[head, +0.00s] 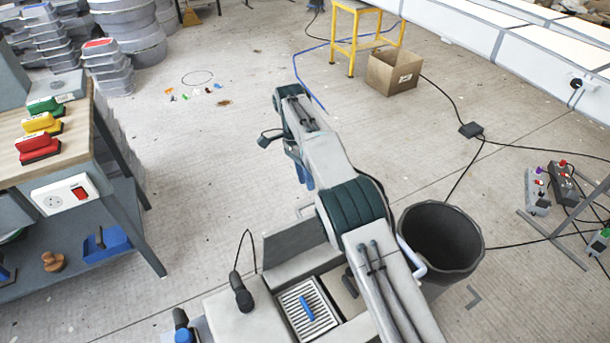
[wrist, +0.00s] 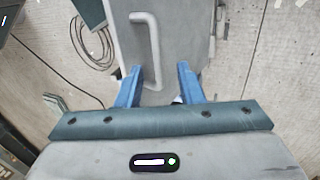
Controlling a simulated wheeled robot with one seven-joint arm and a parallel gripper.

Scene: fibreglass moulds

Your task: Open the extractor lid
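A grey lid-like panel (wrist: 185,40) with a pale bar handle (wrist: 157,48) fills the upper middle of the wrist view; I take it as the extractor lid. The panel lies flat to the picture, and its lower part is hidden behind my gripper. My gripper (wrist: 160,67) has its two blue fingers spread apart, with nothing clamped. The handle's lower end shows between the fingers; I cannot tell whether they touch it. In the head view my gripper (head: 304,174) points down beyond my arm. My arm hides much there, and I cannot clearly make out the lid.
A dark round bin (head: 441,240) stands right of my arm. A workbench (head: 75,160) with coloured blocks is at left. A cardboard box (head: 393,72) and yellow stool (head: 355,40) stand farther back. Cables (wrist: 95,45) lie left of the panel. The floor at centre left is mostly clear.

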